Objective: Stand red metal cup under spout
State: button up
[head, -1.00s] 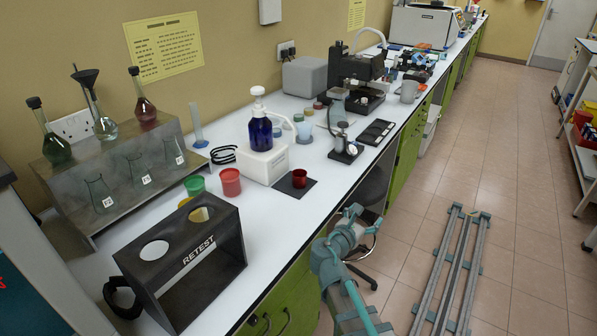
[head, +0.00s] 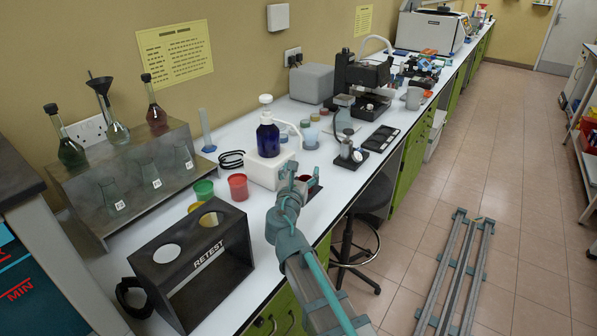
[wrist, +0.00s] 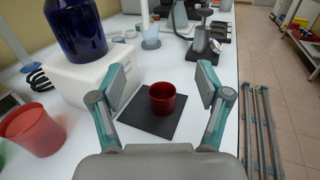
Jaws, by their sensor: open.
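The red metal cup (wrist: 162,98) stands upright on a dark square mat (wrist: 146,122) in the wrist view. In the head view my gripper (head: 299,180) mostly hides the cup (head: 313,179). My gripper (wrist: 160,86) is open, with one finger on each side of the cup, apart from it and nearer the camera. The blue pump bottle (head: 268,138) sits on a white block (head: 272,172) to the left of the mat. Its white spout (head: 291,126) reaches out to the right. The bottle's top and spout are cut off in the wrist view.
A larger red tub (wrist: 32,130) and a green tub (head: 204,190) stand left of the white block. The black RETEST rack (head: 190,265) is at the front. A metal-topped device (wrist: 203,40) stands beyond the cup. The bench's right edge is close to the mat.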

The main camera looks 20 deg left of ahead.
jog(key=shift+f, duration=0.1)
send_near(300, 178)
jog(key=shift+w+d+b, duration=0.45)
jog(key=shift+w+d, duration=0.3)
jog(key=shift+w, duration=0.35)
jog(key=w, duration=0.3)
jog(key=w+a+p, duration=0.1)
jog(key=w, duration=0.1)
jog(key=shift+w+r, duration=0.2)
jog(key=shift+w, duration=0.95)
jog(key=c, duration=1.2)
jog(key=shift+a, duration=0.9)
jog(key=shift+c, duration=0.2)
